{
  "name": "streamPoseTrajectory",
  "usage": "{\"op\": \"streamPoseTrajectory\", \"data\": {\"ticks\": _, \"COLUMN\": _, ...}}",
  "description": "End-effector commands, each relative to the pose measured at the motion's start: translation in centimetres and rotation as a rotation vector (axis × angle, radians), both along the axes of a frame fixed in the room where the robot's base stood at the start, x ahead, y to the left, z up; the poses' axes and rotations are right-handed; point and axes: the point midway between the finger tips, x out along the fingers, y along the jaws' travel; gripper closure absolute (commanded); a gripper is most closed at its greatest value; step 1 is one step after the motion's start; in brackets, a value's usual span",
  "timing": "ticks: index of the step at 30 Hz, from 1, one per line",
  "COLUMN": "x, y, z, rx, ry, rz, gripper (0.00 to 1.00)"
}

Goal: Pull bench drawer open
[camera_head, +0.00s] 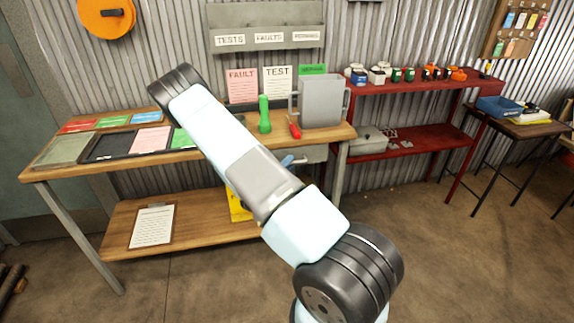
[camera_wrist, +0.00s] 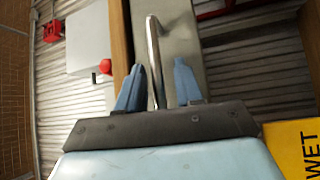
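The bench (camera_head: 190,222) is wooden with a lower shelf, and a grey metal drawer (camera_head: 316,153) is under its top at the right end, mostly behind my arm. In the wrist view the grey drawer front (camera_wrist: 182,35) fills the top middle, beside the bench's wooden edge (camera_wrist: 120,35). A metal bar handle (camera_wrist: 152,50) stands out from it. My gripper (camera_wrist: 157,82) has its two blue fingers on either side of the handle, with a gap visible at the right finger. The left finger is close to the bar; contact is unclear. In the head view only a blue fingertip (camera_head: 287,160) shows.
On the bench top are a green torch (camera_head: 264,115), a grey container (camera_head: 321,102) and paper trays (camera_head: 110,145). A yellow sign marked WET (camera_wrist: 296,148) stands beside my gripper, under the bench. A red shelf (camera_head: 410,142) is at right. The floor at front right is clear.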

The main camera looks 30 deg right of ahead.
Motion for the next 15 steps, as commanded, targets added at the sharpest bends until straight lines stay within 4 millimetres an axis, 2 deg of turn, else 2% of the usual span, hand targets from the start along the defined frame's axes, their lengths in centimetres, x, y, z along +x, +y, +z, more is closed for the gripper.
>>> {"op": "streamPoseTrajectory", "data": {"ticks": 5, "x": 0.48, "y": -0.86, "z": 0.12, "rx": 0.000, "ry": 0.000, "rz": 0.000, "gripper": 0.64}}
{"op": "streamPoseTrajectory", "data": {"ticks": 14, "x": 0.55, "y": -0.97, "z": 0.14, "rx": 0.001, "ry": 0.001, "rz": 0.001, "gripper": 0.64}}
{"op": "streamPoseTrajectory", "data": {"ticks": 15, "x": 0.55, "y": -0.97, "z": 0.14, "rx": 0.001, "ry": 0.001, "rz": 0.001, "gripper": 0.68}}
